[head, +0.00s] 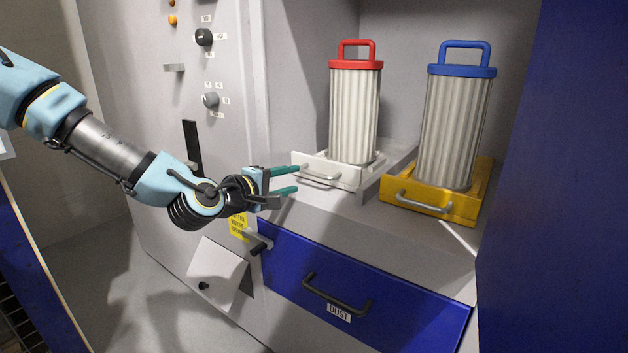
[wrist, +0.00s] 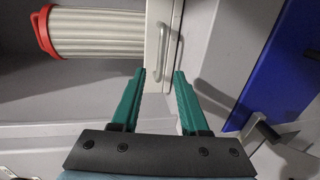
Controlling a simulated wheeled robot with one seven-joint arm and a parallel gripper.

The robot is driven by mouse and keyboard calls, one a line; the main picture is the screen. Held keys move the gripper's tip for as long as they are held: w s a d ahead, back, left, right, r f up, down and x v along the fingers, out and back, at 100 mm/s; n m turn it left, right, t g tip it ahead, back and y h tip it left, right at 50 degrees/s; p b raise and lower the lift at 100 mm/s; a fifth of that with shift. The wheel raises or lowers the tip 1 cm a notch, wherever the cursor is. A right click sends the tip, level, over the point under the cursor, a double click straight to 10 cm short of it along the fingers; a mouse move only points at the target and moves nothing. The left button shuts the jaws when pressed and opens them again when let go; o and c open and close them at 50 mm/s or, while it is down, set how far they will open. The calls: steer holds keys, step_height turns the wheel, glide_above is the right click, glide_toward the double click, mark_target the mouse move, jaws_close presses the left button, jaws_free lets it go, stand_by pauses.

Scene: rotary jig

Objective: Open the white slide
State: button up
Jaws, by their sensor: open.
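The white slide (head: 348,183) sits on the grey ledge, with a red-capped pleated filter (head: 354,112) standing on it. Its front carries a pale bar handle (head: 320,178). In the wrist view, the slide's white front (wrist: 154,40) and its handle (wrist: 177,48) lie just beyond the fingertips. My gripper (head: 297,179) is open and empty, with green fingers pointing at the handle.
A yellow slide (head: 432,206) with a blue-capped filter (head: 455,125) stands to the right. Below the ledge is a blue drawer (head: 400,315) marked DUST, with a dark handle (head: 336,295). A grey panel with knobs (head: 204,37) is at left. A dark lever (head: 261,246) sits below my gripper.

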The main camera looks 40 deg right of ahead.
mark_target(313, 175)
steer(key=x, duration=0.9)
steer(key=shift+d+f, duration=0.1)
steer(key=shift+d, duration=0.25)
jaws_close()
stand_by(0.9)
